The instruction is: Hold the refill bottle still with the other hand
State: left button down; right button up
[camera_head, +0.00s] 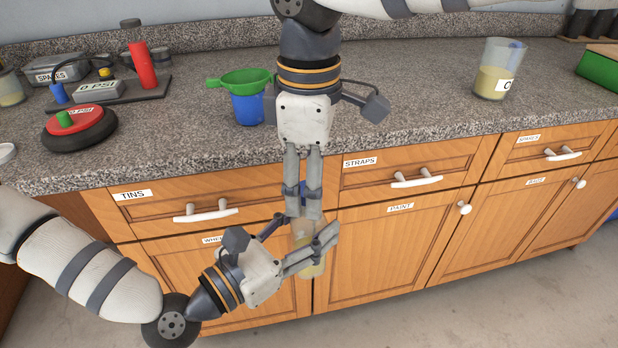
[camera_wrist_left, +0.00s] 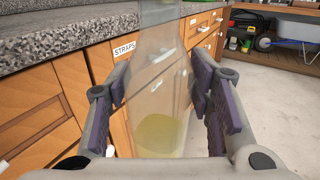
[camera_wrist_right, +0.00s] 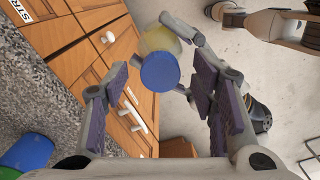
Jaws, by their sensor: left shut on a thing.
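The refill bottle (camera_head: 306,262) is clear with pale yellow liquid low in it and stands upright in the air in front of the cabinet doors. My left gripper (camera_head: 318,245) is shut on its body from the side; the left wrist view shows the bottle (camera_wrist_left: 158,130) between its fingers. My right gripper (camera_head: 303,205) points straight down above the bottle. Its fingers are spread and empty in the right wrist view, with the bottle's blue cap (camera_wrist_right: 160,71) beyond and between the fingertips. The fingers partly hide the bottle's top in the head view.
On the granite counter (camera_head: 420,95) stand a blue cup with a green funnel (camera_head: 240,80), a clear jug of yellowish liquid (camera_head: 497,70) and a round red-topped gauge (camera_head: 80,127). Wooden drawers with white handles (camera_head: 416,180) lie close behind the grippers.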

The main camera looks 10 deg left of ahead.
jog(key=shift+r, duration=0.1)
notch_tip(320, 180, up, 12)
dwell(0.5)
